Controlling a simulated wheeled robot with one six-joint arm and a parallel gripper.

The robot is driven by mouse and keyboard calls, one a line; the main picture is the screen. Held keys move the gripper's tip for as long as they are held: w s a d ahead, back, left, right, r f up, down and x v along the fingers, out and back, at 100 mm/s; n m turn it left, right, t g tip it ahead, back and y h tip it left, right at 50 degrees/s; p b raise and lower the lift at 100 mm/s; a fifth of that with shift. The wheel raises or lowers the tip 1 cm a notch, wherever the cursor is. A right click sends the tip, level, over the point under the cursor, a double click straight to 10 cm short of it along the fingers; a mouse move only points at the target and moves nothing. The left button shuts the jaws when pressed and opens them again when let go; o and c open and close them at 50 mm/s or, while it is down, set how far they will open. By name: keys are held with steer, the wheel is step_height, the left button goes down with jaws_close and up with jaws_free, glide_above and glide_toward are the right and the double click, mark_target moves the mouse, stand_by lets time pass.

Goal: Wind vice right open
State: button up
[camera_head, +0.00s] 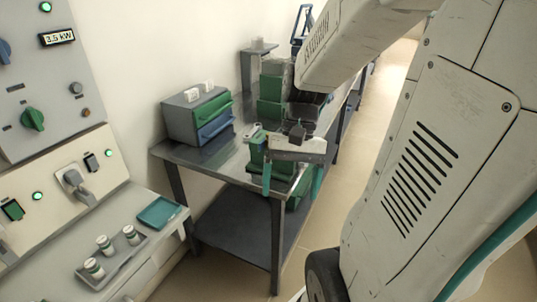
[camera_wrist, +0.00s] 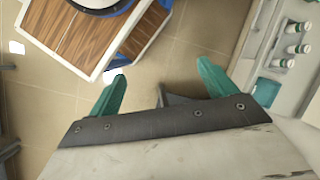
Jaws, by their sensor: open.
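My gripper (camera_head: 292,186) hangs at the near end of the metal workbench (camera_head: 186,154), its two teal fingers spread apart and pointing down. More green and grey blocks (camera_head: 270,107) stand farther back on the bench. I cannot tell which of these is the right vice, and no vice handle shows clearly.
A grey drawer box (camera_head: 180,122) with green and blue fronts stands on the bench's left. A tray (camera_head: 98,277) of white bottles and a teal dish (camera_head: 160,211) lie on the left counter. A wood-topped cabinet (camera_wrist: 70,40) shows in the wrist view. Floor is clear right of the bench.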

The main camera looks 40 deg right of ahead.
steer(key=w+d+f+m+t+y, duration=0.2)
steer(key=w+d+f+m+y, duration=0.1)
steer(key=d+f+m+y, duration=0.4)
steer(key=m+t+h, duration=0.4)
steer(key=m+t, duration=1.3)
steer(key=m, duration=0.6)
glide_toward(302, 164)
step_height(302, 164, down, 3)
steer(key=w+d, duration=0.2)
steer(key=x, duration=0.7)
steer(key=shift+r, duration=0.15)
steer(key=shift+a, duration=0.15)
steer(key=c, duration=1)
